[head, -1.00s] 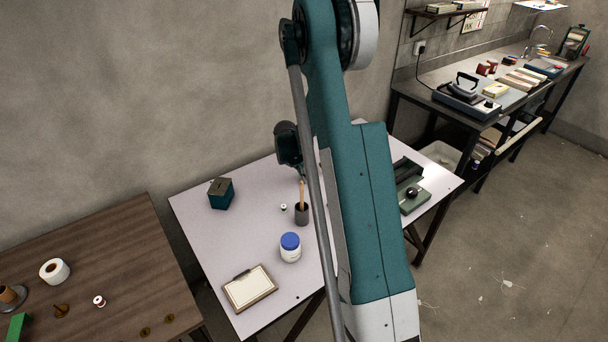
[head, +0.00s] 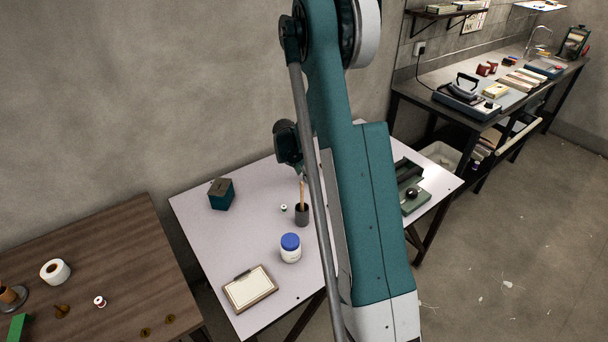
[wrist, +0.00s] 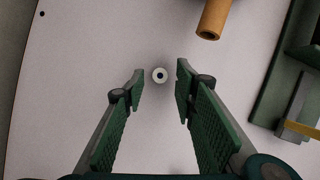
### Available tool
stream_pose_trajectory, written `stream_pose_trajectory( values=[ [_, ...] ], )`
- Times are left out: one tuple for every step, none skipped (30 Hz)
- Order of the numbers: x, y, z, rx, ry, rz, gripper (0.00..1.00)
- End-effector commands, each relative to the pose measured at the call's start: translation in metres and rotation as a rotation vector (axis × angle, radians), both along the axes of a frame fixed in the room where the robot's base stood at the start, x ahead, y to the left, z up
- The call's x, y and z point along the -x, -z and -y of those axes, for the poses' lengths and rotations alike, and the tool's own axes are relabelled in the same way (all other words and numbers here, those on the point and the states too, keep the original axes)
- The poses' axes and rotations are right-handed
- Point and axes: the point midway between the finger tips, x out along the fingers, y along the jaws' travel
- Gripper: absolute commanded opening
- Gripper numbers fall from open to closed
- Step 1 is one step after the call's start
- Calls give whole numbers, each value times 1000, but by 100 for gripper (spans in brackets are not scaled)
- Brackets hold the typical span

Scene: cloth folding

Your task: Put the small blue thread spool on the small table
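A very small spool (head: 283,208) stands on the white table (head: 215,255), left of a dark cup. In the wrist view a small spool (wrist: 160,75) shows end-on as a white ring with a dark centre; its thread colour cannot be made out. My gripper (wrist: 160,82) is open above the white table, its two green fingers on either side of the spool in the picture, with gaps on both sides. In the head view my arm hides most of the gripper. Another small spool, red and white (head: 100,301), stands on the brown table (head: 120,255).
A dark cup (head: 302,216) holds an upright stick (head: 302,192), close beside the spool. A teal box (head: 221,194), a blue-lidded jar (head: 290,249) and a clipboard (head: 250,287) share the white table. A green device (head: 413,198) stands to the right. The table's left part has free room.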

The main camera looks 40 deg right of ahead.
Motion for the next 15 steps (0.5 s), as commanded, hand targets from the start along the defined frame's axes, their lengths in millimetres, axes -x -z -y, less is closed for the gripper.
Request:
stream_pose_trajectory(
  values=[
    [1,-6,-2,0,0,0,29],
    [1,-10,-3,0,0,0,29],
    [2,-14,-5,0,0,0,29],
    [3,-18,-7,0,0,0,29],
    [3,-22,-8,0,0,0,29],
    [3,-27,-10,0,0,0,29],
    [4,-32,-12,0,0,0,29],
    [5,-36,-14,0,0,0,29],
    [6,-41,-16,0,0,0,29],
    [6,-45,-17,0,0,0,29],
    [7,-49,-19,0,0,0,29],
    [7,-55,-21,0,0,0,29],
    [8,-59,-23,0,0,0,29],
    [8,-63,-25,0,-1,0,29],
    [9,-68,-27,0,-1,1,29]
  ],
)
